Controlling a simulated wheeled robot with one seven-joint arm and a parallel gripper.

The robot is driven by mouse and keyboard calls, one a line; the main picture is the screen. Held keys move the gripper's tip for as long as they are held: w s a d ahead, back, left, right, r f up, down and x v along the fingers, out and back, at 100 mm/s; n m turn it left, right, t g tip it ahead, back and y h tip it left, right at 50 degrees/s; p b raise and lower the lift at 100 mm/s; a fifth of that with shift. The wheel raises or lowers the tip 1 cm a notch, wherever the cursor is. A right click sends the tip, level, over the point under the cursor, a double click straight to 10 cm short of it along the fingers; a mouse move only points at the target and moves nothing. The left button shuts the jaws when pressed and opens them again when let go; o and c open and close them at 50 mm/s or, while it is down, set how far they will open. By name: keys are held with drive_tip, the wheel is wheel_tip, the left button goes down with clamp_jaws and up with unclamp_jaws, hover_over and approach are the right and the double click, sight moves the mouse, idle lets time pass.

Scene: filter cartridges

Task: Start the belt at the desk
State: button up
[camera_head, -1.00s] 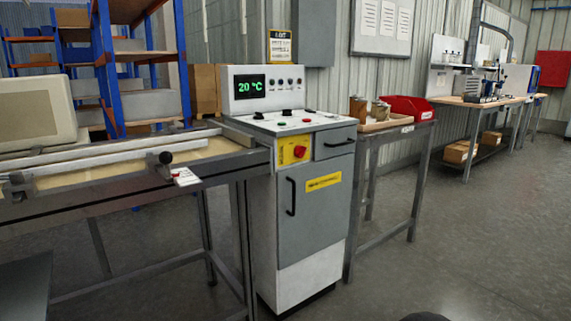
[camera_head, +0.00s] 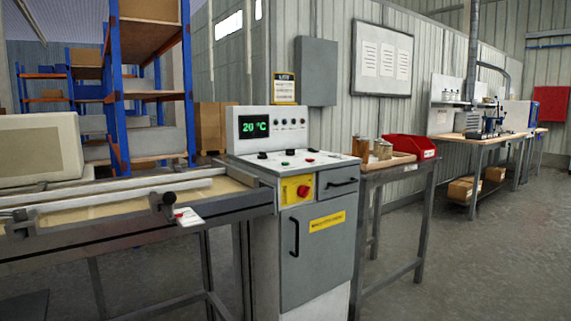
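The control desk (camera_head: 318,255) is a grey cabinet in the middle of the head view. Its upright panel has a display (camera_head: 253,126) reading 20 °C in green, with several small knobs beside it. The sloping top (camera_head: 285,162) carries black switches, a red button (camera_head: 310,160) and small green marks. A red knob on a yellow plate (camera_head: 297,190) sits on the front, beside a drawer with a black handle. The belt (camera_head: 130,203) runs from the left up to the desk, with metal rails along it. My gripper is not in view.
A side table (camera_head: 396,164) right of the desk holds a red bin (camera_head: 407,146) and some cylindrical items. Blue shelving (camera_head: 118,100) stands behind the belt. A workbench (camera_head: 490,136) is at the far right. The floor (camera_head: 465,260) at the right is clear.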

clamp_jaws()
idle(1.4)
